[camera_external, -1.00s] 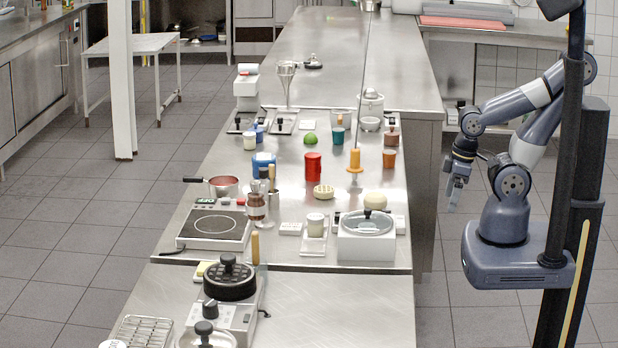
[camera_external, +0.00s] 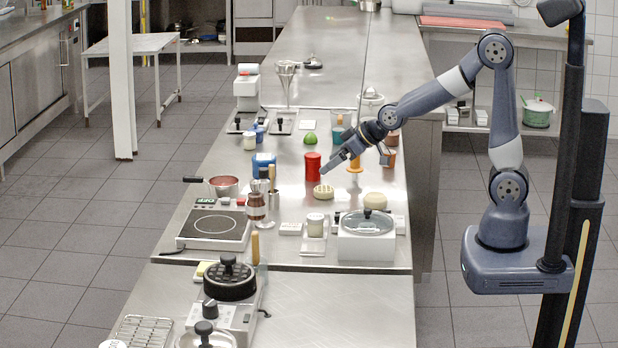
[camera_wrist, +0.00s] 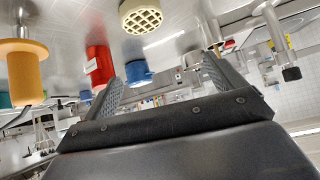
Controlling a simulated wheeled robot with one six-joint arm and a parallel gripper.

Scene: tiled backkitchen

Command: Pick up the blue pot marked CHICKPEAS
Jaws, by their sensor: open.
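A blue pot (camera_external: 263,161) stands on the steel counter, left of a red can (camera_external: 312,166). It also shows in the wrist view (camera_wrist: 138,74), ahead between my fingers and apart from them; its lettering is too small to read. My gripper (camera_external: 330,166) is open and empty above the counter, to the right of the blue pot, near the red can and in front of an orange spool-like item (camera_external: 355,160). In the wrist view, my gripper's fingers (camera_wrist: 160,85) are spread, and the picture is tilted, with the counter at the top.
A pale waffle-patterned item (camera_external: 323,192) lies below my gripper. A red saucepan (camera_external: 223,187), hotplate (camera_external: 215,226) and brown jar (camera_external: 256,206) stand nearer the front left. A green lime (camera_external: 310,139) lies behind the red can. Bare counter lies between the can and the waffle-patterned item.

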